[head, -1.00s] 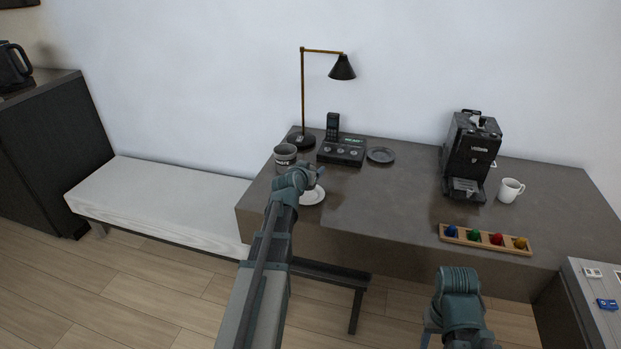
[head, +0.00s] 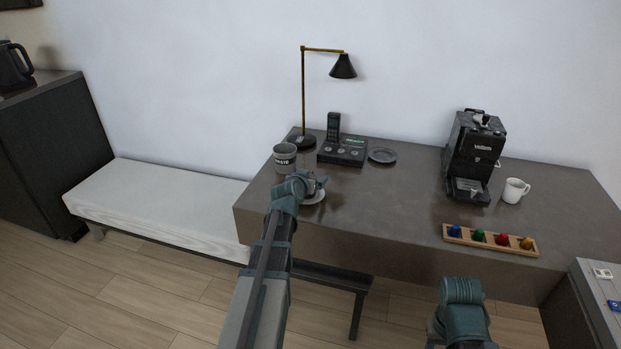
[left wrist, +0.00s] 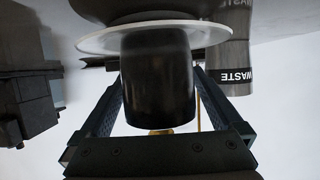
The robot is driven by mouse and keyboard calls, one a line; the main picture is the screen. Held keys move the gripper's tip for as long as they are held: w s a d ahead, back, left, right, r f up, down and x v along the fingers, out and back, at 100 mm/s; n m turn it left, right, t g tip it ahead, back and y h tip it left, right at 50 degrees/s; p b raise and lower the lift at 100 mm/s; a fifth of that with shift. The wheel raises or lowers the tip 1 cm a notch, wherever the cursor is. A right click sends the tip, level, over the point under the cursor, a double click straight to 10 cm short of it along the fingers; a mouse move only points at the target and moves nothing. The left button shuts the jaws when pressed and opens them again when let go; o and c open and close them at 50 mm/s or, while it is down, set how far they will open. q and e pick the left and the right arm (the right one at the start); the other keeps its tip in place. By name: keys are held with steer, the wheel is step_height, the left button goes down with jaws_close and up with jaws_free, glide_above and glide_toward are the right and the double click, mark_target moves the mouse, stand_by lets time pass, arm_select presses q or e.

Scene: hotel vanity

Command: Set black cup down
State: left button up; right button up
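The black cup (left wrist: 157,80) is between the fingers of my left gripper (left wrist: 158,75) in the left wrist view, with a finger against each side. That view is upside down, with the white saucer (left wrist: 95,42) at the cup's base. The cup is upright over the saucer; I cannot tell whether a thin gap remains. In the head view my left gripper (head: 312,184) is over the saucer (head: 314,197) at the desk's front left and partly hides the cup. My right gripper (head: 436,335) is low in front of the desk, its fingers mostly hidden.
A grey waste bin (head: 285,158) stands just behind the saucer, near the lamp (head: 304,140) and phone (head: 342,150). A dark plate (head: 382,156), coffee machine (head: 473,157), white mug (head: 515,190) and wooden tray of coloured pieces (head: 450,239) are to the right. The desk's middle is clear.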

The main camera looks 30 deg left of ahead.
arm_select(q)
steer(key=shift+s+r+p, duration=0.15)
steer(key=shift+r+p, duration=0.15)
steer(key=p+v, duration=0.4)
steer(key=v, duration=0.7)
steer(key=shift+s+d, duration=0.1)
steer(key=shift+s, duration=0.25)
